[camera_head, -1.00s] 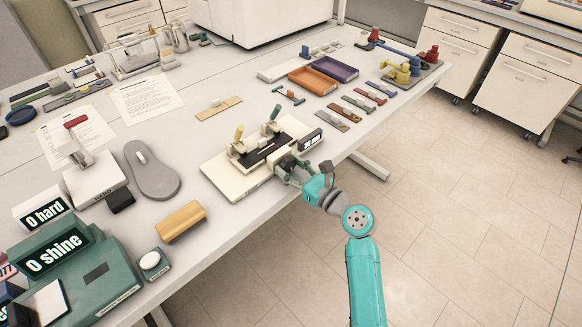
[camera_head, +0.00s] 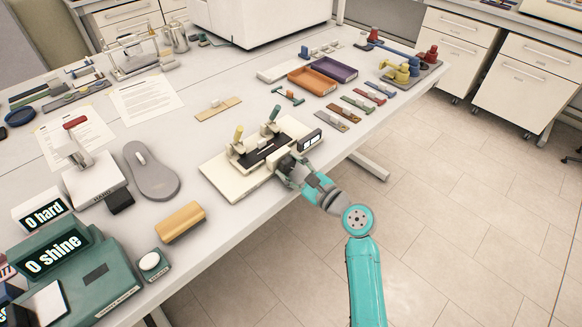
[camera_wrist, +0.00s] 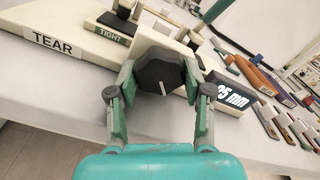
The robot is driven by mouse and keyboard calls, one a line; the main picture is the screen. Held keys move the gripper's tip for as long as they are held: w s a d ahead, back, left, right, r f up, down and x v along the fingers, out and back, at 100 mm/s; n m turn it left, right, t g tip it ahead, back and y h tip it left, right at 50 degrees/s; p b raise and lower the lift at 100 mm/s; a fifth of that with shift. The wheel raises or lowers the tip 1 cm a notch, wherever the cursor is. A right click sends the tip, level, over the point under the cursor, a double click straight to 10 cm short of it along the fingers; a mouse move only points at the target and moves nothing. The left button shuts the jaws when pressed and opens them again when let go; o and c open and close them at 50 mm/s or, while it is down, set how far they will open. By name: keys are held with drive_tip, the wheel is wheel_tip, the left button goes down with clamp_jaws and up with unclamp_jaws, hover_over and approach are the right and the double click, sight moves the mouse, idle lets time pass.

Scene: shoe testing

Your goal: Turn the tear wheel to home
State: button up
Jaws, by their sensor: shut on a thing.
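The tear tester (camera_head: 228,176) is a cream base with two upright levers near the table's front edge. In the wrist view a sign (camera_wrist: 54,43) on it reads TEAR. The tear wheel (camera_wrist: 160,72) is a dark, lobed knob with a white line on its face, tilted slightly off upright. My gripper (camera_wrist: 159,80) is shut on the tear wheel, one finger on each side. In the head view my gripper (camera_head: 287,169) is at the tester's front side and largely hides the wheel. The display (camera_wrist: 229,94) reads "25 mm", its left part close behind my right finger.
A TIGHT label (camera_wrist: 110,35) sits on the tester by a lever. Coloured strips (camera_head: 345,113) and orange (camera_head: 313,80) and purple (camera_head: 334,70) trays stand behind it. A yellow block (camera_head: 180,222) lies to the left. Floor is open to the right.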

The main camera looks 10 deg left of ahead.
drive_tip(key=o, duration=1.2)
drive_tip(key=shift+c, duration=0.2)
wheel_tip(320, 180, up, 10)
